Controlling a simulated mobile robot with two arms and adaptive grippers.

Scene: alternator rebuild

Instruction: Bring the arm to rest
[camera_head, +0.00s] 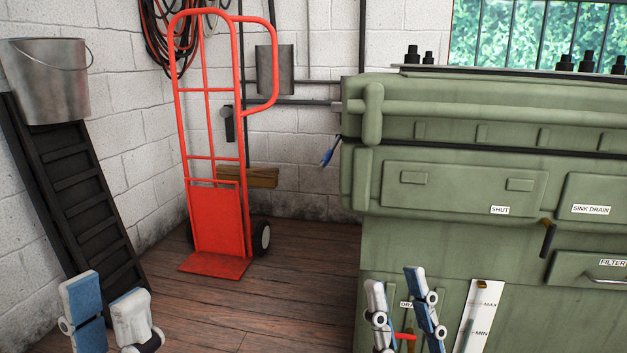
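My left gripper (104,296) is at the bottom left, its two pale, blue-padded fingers apart with nothing visible between them. It shows in front of the wooden floor and the foot of the black steps. My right gripper (396,282) is at the bottom centre, in front of the green cabinet (440,260). Its fingers are also apart and point up. A small red part (405,336) shows low between them, seemingly on the cabinet behind; I cannot tell whether they touch. Both wrists are cut off by the lower edge.
A red hand truck (217,232) stands by the brick wall. A metal bucket (48,82) sits on black folding steps (82,185) at the left. A dark lever (547,238) and a filter drawer handle (605,277) stick out from the cabinet. The floor (285,290) between the grippers is clear.

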